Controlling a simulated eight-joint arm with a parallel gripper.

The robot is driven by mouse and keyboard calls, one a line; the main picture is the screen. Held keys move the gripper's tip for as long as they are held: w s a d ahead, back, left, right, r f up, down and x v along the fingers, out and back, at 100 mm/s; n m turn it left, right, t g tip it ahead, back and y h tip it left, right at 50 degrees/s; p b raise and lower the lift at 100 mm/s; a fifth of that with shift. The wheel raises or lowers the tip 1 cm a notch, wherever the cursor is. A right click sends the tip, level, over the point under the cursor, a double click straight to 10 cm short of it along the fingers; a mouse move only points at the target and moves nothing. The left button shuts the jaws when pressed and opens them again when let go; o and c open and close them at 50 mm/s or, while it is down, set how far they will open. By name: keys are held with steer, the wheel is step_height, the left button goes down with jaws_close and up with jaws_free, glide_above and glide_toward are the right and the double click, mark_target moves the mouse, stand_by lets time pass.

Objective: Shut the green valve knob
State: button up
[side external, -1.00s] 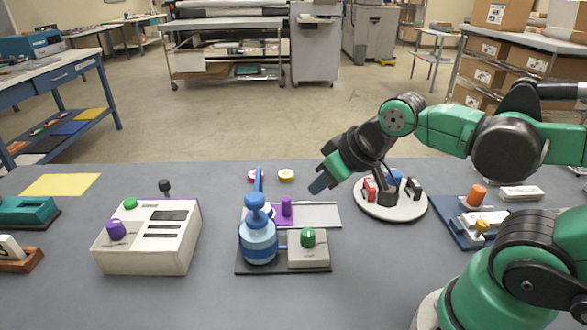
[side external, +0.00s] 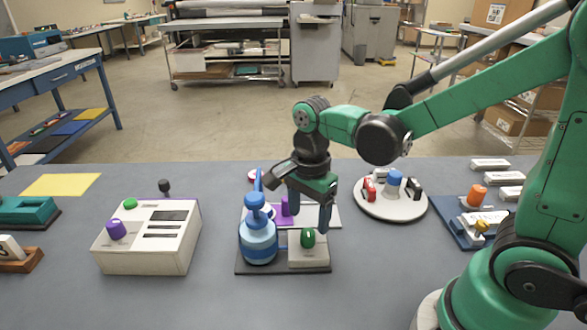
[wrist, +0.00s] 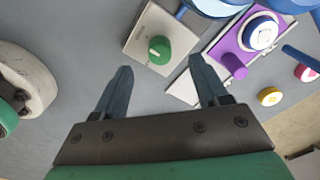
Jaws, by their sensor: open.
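The green valve knob (side external: 308,238) sits on top of a small beige box (side external: 308,257) beside a blue bottle-shaped vessel (side external: 258,240) on a dark base plate. In the wrist view the knob (wrist: 159,49) shows a light pointer mark on its top, and the beige box (wrist: 137,40) lies around it. My gripper (side external: 308,214) points down above the knob, open, with nothing between its fingers. In the wrist view the fingertips (wrist: 161,66) are either side of the knob in the picture. The knob appears below them and apart from them.
A purple fixture with a peg (wrist: 234,66) stands close behind the knob box. A beige control box (side external: 150,243) with a purple knob (side external: 116,229) is at left. A round white turntable (side external: 391,208) is at right. The table front is clear.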

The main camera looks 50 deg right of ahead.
mark_target(308, 232)
steer(key=shift+f, duration=2.1)
jaws_close()
